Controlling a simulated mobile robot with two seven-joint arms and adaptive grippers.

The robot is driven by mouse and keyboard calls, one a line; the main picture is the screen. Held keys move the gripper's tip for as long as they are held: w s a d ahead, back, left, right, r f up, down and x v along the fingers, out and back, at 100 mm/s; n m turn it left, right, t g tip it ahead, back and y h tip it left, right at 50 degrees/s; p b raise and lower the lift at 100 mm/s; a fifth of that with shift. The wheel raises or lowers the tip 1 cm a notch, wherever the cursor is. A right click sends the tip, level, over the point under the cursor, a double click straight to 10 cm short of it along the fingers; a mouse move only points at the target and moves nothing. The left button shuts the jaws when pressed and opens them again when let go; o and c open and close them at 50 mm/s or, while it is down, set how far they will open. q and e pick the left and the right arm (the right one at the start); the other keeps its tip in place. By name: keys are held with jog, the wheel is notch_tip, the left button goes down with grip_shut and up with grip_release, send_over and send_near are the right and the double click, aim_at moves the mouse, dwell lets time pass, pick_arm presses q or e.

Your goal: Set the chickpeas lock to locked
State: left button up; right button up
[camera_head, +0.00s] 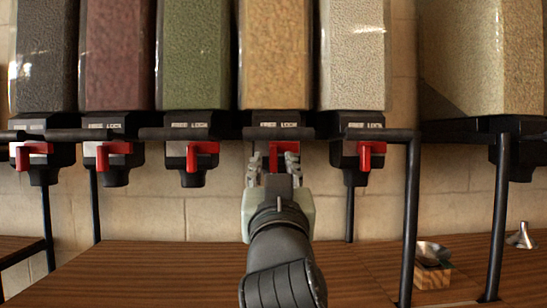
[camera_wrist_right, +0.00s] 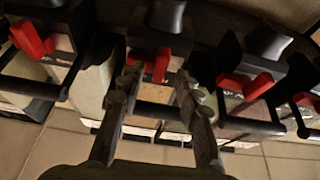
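The tan-gold bin (camera_head: 274,55), fourth from the left, seems to hold the chickpeas; no name is legible. Below it, a label (camera_head: 279,125) appears to read FREE and LOCK. Its red lock lever (camera_head: 274,157) is partly hidden by my right gripper (camera_head: 273,164). The lever also shows in the right wrist view (camera_wrist_right: 160,62), between or just beyond the fingertips. My right gripper's fingers (camera_wrist_right: 158,84) are spread, one on each side of the lever; contact cannot be told. My left gripper is out of view.
Similar dispensers with red levers stand close on both sides, such as the green bin (camera_head: 194,55) and the pale bin (camera_head: 352,55). A black rail (camera_head: 225,133) runs across them. On the wooden counter (camera_head: 150,270), a metal bowl (camera_head: 434,252) sits on a wooden block (camera_head: 433,276) at right.

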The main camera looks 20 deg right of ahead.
jog(key=shift+w+d+r, duration=0.2)
jog(key=shift+w+r, duration=0.05)
jog(key=shift+w, duration=0.3)
grip_shut()
